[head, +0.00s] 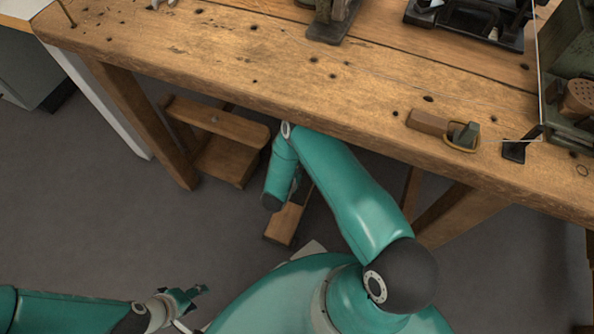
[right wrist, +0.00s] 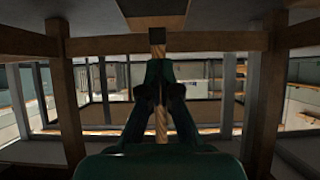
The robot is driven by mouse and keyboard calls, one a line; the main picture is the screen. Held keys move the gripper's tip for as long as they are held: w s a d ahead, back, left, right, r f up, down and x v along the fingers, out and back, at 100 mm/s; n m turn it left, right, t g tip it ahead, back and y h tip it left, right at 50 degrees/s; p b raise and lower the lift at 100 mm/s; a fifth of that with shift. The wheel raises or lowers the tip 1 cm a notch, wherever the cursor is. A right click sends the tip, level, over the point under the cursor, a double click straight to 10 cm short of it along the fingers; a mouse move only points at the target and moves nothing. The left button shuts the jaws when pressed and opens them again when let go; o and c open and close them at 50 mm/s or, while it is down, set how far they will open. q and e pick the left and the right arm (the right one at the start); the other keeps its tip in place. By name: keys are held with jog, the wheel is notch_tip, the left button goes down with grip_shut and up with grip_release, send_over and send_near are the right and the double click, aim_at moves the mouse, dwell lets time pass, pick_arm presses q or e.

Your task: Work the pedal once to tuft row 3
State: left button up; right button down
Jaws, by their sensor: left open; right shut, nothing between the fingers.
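A wooden board (head: 285,222), which looks like the pedal, lies low under the bench, partly hidden by my right arm. A brown block with rows of holes (head: 580,97) sits in the dark green machine (head: 570,50) at the right edge; I cannot make out its rows. My right gripper (right wrist: 157,67) is shut and empty in the right wrist view, under the bench, with a narrow wooden strip (right wrist: 158,36) ahead of its fingertips; contact cannot be told. My arm hides it in the head view. My left gripper (head: 194,294) is open, low on the left, away from the bench.
The wooden bench (head: 250,60) spans the view, its legs (head: 150,125) standing around the space below. A wooden stool-like piece (head: 225,155) stands under it. A wooden block (head: 427,121) lies near the front edge. The floor (head: 90,220) at left is clear.

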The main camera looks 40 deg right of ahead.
jog(key=b+x, duration=0.2)
jog(key=x, duration=0.4)
jog(key=shift+s+a+f, duration=0.1)
jog(key=shift+f, duration=0.05)
jog(key=shift+d+f+b, duration=0.25)
jog(key=shift+f+b, duration=0.35)
jog(key=shift+f, duration=0.6)
jog(key=shift+w+d+f+b, duration=0.2)
jog(key=shift+f+b, duration=0.1)
jog(key=shift+f, duration=0.35)
